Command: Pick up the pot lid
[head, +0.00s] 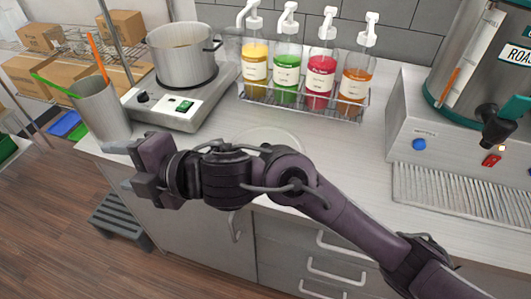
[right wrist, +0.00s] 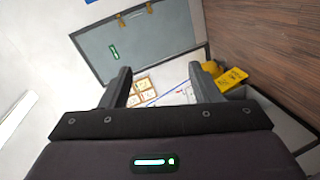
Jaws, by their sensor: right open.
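A clear round lid (head: 268,137) lies flat on the white counter, partly hidden behind my right arm; its handle is hidden. A metal pot (head: 182,58) stands open on a hot plate (head: 178,103) at the back left. My right gripper (head: 133,168) is in front of the counter's left end, to the left of the lid and apart from it. In the right wrist view my right gripper (right wrist: 160,78) is open with nothing between its fingers. The lid does not show in that view. My left gripper is not in view.
Syrup bottles stand in a wire rack (head: 300,103) behind the lid. A metal cup (head: 102,108) with straws is at the counter's left end. A drink dispenser (head: 440,140) stands on the right. Counter between rack and dispenser is clear.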

